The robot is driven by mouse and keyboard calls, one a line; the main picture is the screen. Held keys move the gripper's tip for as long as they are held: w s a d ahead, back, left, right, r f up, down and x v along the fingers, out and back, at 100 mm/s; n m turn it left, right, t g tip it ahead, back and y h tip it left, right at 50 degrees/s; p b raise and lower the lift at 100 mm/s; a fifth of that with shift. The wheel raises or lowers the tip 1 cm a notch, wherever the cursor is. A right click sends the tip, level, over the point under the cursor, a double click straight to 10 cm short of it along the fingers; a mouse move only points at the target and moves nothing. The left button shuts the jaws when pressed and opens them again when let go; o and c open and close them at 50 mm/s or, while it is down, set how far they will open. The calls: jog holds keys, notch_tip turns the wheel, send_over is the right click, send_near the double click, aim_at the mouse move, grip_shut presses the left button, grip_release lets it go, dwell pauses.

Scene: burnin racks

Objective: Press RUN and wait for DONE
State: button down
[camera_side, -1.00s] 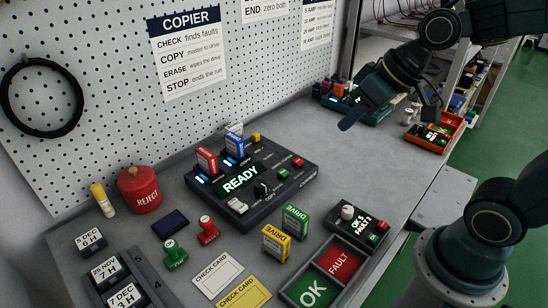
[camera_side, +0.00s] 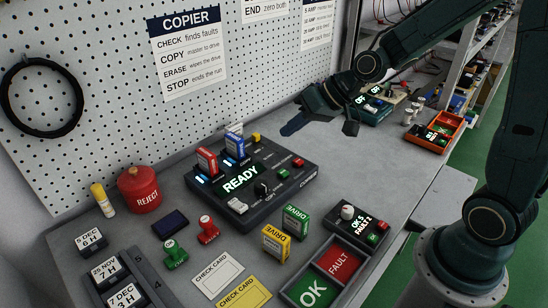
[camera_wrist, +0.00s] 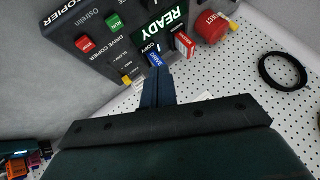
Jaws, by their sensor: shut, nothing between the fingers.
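The drive copier (camera_side: 288,199) sits on the grey bench. Its lit screen (camera_side: 240,179) reads READY. A red drive (camera_side: 207,160) and a blue drive (camera_side: 235,145) stand in its slots. A green button (camera_side: 283,174) and a red button (camera_side: 298,163) are at its right side. In the wrist view the green button (camera_wrist: 113,20) is labelled RUN, and the red button (camera_wrist: 85,44) lies beside it. My gripper (camera_side: 290,128) is shut and empty, in the air behind and to the right of the copier. Its fingers (camera_wrist: 157,87) point toward the copier in the wrist view.
Yellow (camera_side: 276,243) and green (camera_side: 296,221) drives stand in front of the copier. An OK/FAULT tray (camera_side: 317,273), stamps, cards and a red REJECT pot (camera_side: 140,188) are around it. A pegboard (camera_side: 90,100) rises behind. Another device (camera_side: 372,112) stands farther right.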

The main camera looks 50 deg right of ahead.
aim_at(288, 172)
jog(key=shift+w+f, duration=0.4)
jog(key=shift+w, duration=0.1)
jog(key=shift+f, duration=0.1)
jog(key=shift+f, duration=4.3)
jog(key=shift+f, duration=0.9)
jog(key=shift+r, duration=0.15)
dwell(0.4)
jog(key=shift+r, duration=0.75)
jog(key=shift+r, duration=2.5)
